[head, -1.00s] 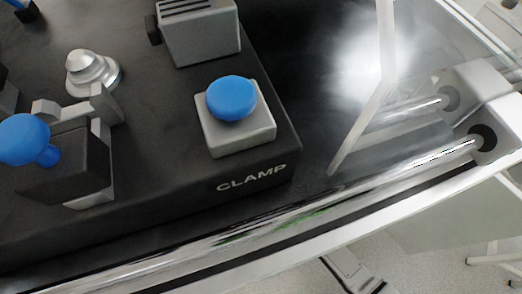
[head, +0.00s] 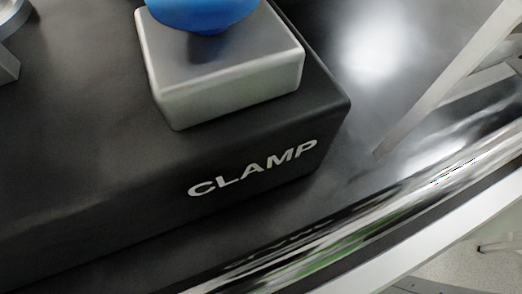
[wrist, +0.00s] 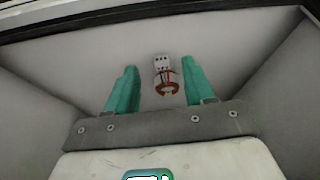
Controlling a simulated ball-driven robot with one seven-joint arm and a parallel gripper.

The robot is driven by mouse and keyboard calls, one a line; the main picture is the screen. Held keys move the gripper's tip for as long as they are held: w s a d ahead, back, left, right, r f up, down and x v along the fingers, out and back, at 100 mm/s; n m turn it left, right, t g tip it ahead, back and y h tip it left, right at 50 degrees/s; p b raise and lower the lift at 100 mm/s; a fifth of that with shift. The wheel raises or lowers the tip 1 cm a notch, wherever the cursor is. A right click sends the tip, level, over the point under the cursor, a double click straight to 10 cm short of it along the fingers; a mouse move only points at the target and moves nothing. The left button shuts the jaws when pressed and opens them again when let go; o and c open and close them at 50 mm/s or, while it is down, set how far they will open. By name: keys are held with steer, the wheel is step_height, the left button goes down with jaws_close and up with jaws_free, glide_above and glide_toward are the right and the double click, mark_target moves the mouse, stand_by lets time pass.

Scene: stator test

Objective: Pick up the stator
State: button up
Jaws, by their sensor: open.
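The stator (wrist: 166,86) shows in the wrist view as a small ring with copper-red windings and a white connector block at its top. It lies against a pale grey surface. My gripper (wrist: 159,68) has two teal fingers, spread apart, one on each side of the stator in the picture. There are visible gaps between the stator and both fingers. I cannot tell how far beyond the fingertips it lies. Neither the stator nor my gripper shows in the head view.
In the wrist view, pale walls (wrist: 45,85) slope on both sides, and a dark edge (wrist: 100,14) runs along the top. The head view shows a black base (head: 90,150) marked CLAMP, a grey block (head: 230,75) with a blue button (head: 205,12), and a shiny rail (head: 400,200).

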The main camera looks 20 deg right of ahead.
steer(key=shift+w+b, duration=0.35)
steer(key=shift+w, duration=0.4)
steer(key=b+x, duration=0.3)
steer(key=x, duration=0.2)
steer(key=shift+s+b, duration=0.15)
steer(key=shift+b, duration=0.25)
steer(key=shift+c, duration=0.4)
jaws_close()
